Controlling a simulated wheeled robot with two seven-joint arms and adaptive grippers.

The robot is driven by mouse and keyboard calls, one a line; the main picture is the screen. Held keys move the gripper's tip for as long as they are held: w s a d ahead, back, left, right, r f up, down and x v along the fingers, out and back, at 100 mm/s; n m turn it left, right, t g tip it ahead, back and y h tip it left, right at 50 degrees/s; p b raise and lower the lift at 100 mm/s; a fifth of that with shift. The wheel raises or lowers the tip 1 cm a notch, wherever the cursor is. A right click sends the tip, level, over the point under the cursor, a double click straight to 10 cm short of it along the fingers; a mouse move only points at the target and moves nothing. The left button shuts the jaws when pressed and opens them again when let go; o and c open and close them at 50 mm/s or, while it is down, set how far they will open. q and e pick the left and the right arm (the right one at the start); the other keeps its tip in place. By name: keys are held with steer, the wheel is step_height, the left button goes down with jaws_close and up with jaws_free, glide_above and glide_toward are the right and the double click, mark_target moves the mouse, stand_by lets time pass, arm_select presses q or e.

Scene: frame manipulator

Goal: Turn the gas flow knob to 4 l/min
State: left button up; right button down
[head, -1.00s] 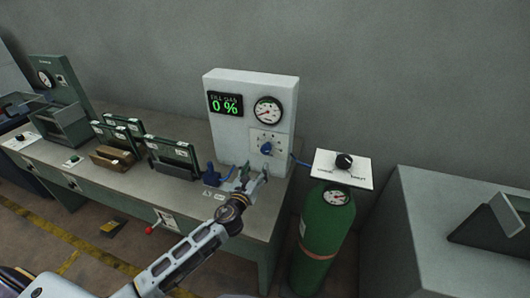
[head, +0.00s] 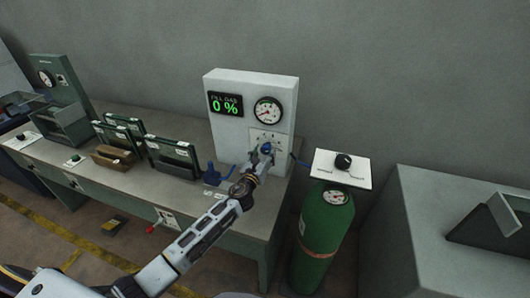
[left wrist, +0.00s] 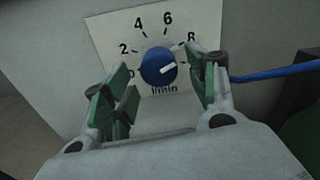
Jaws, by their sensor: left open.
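The blue gas flow knob (head: 266,147) is on the front of the white fill-gas panel (head: 228,140). In the left wrist view the knob (left wrist: 157,66) sits on a white dial plate (left wrist: 110,27) marked 0, 2, 4, 6, 8 and l/min. Its white pointer line points right and slightly up, below the 8. The right finger hides part of the scale. My left gripper (head: 260,158) is at the knob. Its green-padded fingers (left wrist: 160,90) are open, one on each side of the knob, with visible gaps. My right gripper is not in view.
The display (head: 226,105) reads 0 %, beside a round gauge (head: 267,110). A blue hose (left wrist: 270,74) leaves the panel on the right. The green cylinder (head: 322,225) stands right, with a white knob plate (head: 325,163) above. Framed units (head: 172,158) stand left on the bench (head: 190,195).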

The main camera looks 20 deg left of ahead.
arm_select(q)
steer(key=shift+w, duration=0.9)
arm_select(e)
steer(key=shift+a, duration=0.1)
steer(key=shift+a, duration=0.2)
arm_select(q)
steer(key=c, duration=1)
steer(key=shift+c, duration=0.2)
